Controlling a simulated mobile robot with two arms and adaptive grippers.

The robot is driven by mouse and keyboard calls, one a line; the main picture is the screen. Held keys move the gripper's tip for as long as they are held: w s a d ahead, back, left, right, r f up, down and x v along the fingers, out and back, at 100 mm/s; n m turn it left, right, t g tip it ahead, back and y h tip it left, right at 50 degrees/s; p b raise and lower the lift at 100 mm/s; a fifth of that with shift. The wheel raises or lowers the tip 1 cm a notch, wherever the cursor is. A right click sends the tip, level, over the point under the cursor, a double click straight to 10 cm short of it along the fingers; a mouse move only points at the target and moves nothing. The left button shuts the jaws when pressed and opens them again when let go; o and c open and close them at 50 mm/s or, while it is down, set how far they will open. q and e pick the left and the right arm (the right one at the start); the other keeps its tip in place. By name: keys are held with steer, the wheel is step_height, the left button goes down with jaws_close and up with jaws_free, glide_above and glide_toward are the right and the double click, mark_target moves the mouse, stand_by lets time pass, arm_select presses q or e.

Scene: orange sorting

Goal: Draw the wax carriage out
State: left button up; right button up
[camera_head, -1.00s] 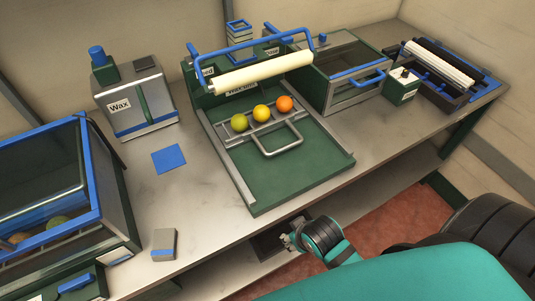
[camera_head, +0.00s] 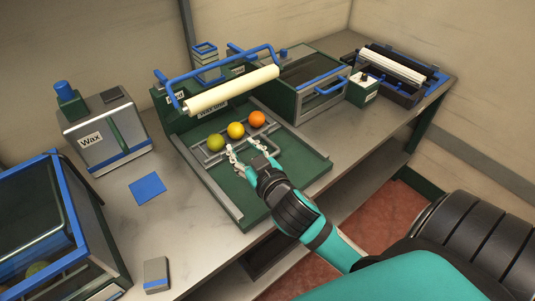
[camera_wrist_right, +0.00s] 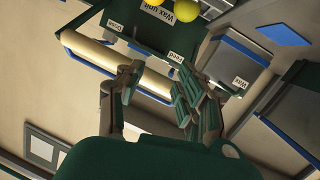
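The wax carriage (camera_head: 215,157) is a grey metal frame on the green bed of the wax unit (camera_head: 241,217). A green (camera_head: 216,142), a yellow (camera_head: 235,130) and an orange fruit (camera_head: 257,118) rest in a row on it. My right gripper (camera_head: 248,151) is at the carriage's front, over its handle, fingers apart; the handle is mostly hidden behind it. My left gripper is not in view.
A cream roller (camera_head: 232,90) with a blue handle spans the unit behind the fruits. A wax container (camera_head: 105,138) and a blue square (camera_head: 147,188) are on the left; a glass-topped green box (camera_head: 310,80) is on the right. The bed's front part is bare.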

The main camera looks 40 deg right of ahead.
steer(key=w+a+r+n+t+y, duration=0.25)
steer(key=a+r+n+y, duration=0.2)
steer(key=r, duration=0.35)
steer(key=w+a+r+n+t+y, duration=0.1)
steer(key=a+r+n+t+y, duration=0.25)
steer(key=r+y, duration=0.35)
steer(key=s+a+r+n+g+y, duration=0.2)
steer(key=s+a+n+g+y, duration=0.2)
steer(key=a+n+g+y, duration=0.75)
steer(key=w+d+f+n+g+h, duration=0.2)
steer(key=d+f+n+g+h, duration=0.4)
steer(key=d+f+h, duration=0.55)
steer(key=d+m+g+h, duration=0.2)
steer(key=d+m+h, duration=0.65)
steer(key=d, duration=0.95)
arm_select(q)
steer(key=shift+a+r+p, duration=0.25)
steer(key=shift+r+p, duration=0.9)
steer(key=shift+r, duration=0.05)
arm_select(e)
steer(key=shift+n+h, duration=0.6)
steer(key=x, duration=1.7)
steer(key=shift+s+f, duration=0.1)
steer(key=shift+s, duration=0.1)
